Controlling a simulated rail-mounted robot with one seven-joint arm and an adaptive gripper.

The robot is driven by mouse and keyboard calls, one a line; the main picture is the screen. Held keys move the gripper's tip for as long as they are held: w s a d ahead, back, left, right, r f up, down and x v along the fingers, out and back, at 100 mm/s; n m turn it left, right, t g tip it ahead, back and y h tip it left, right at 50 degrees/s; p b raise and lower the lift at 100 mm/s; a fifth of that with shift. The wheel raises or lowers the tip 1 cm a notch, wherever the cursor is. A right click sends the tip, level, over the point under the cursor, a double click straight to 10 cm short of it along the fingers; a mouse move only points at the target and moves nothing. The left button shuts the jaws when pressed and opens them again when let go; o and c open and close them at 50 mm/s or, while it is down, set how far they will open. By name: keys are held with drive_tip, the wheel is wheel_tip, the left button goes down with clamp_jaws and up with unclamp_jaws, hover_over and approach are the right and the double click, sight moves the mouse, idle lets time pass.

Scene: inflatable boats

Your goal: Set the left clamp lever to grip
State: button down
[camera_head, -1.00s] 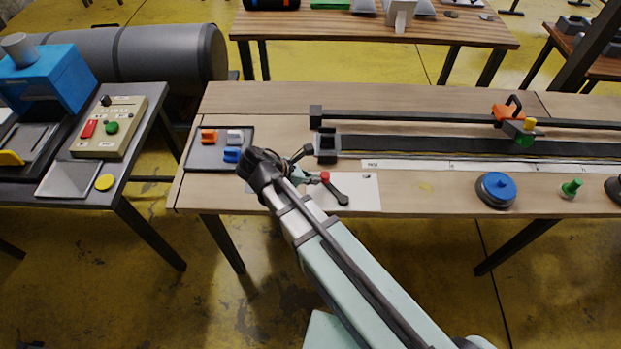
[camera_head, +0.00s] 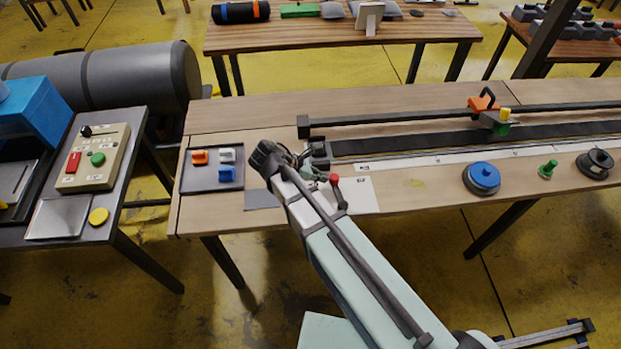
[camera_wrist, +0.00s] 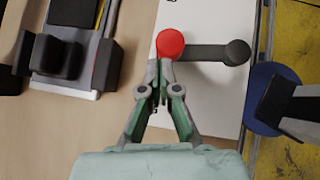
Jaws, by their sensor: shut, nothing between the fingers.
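The left clamp lever (camera_head: 339,194) is a dark arm with a red ball knob, lying over a white card near the table's front edge. In the wrist view the lever (camera_wrist: 210,53) points left from its round dark end to the knob (camera_wrist: 170,43). My gripper (camera_wrist: 161,72) is shut and empty, its fingertips right at the near side of the knob; I cannot tell whether they touch. In the head view my gripper (camera_head: 312,172) is partly hidden by my arm. The dark clamp block (camera_head: 318,152) stands behind it at the rail's left end. The card's marks are unreadable.
A tray (camera_head: 190,183) with orange, white and blue pieces lies left of my arm. A long rail (camera_head: 400,117) with an orange-handled carriage (camera_head: 487,110) runs behind. A blue-topped disc (camera_head: 483,178) and a green peg (camera_head: 547,169) stand to the right.

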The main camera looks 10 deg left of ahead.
drive_tip(key=shift+w+d+r+m+g, duration=0.15)
drive_tip(key=shift+w+d+m+g, duration=0.15)
drive_tip(key=shift+w+m+g, duration=0.25)
drive_tip(key=shift+w+d+m+h+p, duration=0.2)
drive_tip(key=shift+d+m+h+p, duration=0.05)
drive_tip(key=shift+d+h+p, duration=0.1)
drive_tip(key=d, duration=0.1)
drive_tip(key=w+d, duration=0.1)
drive_tip(key=d, duration=0.1)
drive_tip(key=shift+w+p, duration=0.3)
drive_tip(key=shift+p, duration=0.1)
drive_tip(key=shift+w+d+p, duration=0.2)
drive_tip(key=shift+d, duration=0.75)
drive_tip(key=shift+w+d+p, duration=0.15)
drive_tip(key=shift+d, duration=0.85)
drive_tip(key=shift+w, duration=0.1)
